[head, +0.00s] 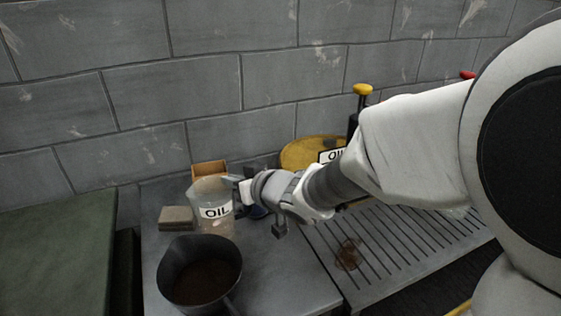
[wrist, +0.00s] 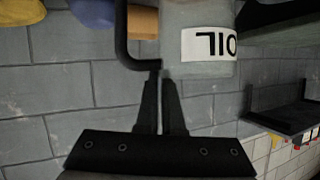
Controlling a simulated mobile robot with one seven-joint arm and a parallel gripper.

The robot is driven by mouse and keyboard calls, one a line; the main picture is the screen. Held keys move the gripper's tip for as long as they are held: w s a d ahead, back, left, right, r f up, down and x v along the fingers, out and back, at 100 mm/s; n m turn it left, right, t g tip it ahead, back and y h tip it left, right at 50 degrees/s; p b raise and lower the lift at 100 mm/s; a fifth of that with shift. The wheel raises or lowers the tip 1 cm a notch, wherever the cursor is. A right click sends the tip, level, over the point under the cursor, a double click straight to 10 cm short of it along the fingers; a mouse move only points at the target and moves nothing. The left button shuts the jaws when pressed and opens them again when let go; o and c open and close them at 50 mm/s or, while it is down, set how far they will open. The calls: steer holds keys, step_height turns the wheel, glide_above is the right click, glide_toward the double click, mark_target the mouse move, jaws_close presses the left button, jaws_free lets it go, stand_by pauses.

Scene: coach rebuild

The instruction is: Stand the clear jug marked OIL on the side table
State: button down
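The clear jug (head: 213,222) has a white label reading OIL and a dark handle. It is upright over the grey table (head: 265,275), which may be the side table. I cannot tell whether its base touches the surface. My gripper (head: 240,190) comes in from the right at the handle side. In the wrist view the jug (wrist: 205,65) appears upside down. The fingertips of my gripper (wrist: 162,78) there are close together, with a narrow gap, at the end of the handle (wrist: 124,45) near the jug's rim. They seem closed on it; the exact contact is hidden.
A dark pan (head: 200,270) stands in front of the jug. A slatted tray (head: 390,245) and yellow drum (head: 305,152) are right. A green top (head: 55,255) is left, past a gap.

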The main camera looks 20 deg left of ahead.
steer(key=shift+f+b, duration=0.75)
steer(key=shift+f, duration=0.9)
steer(key=shift+f, duration=0.15)
steer(key=c, duration=1)
jaws_free()
steer(key=shift+c, duration=0.2)
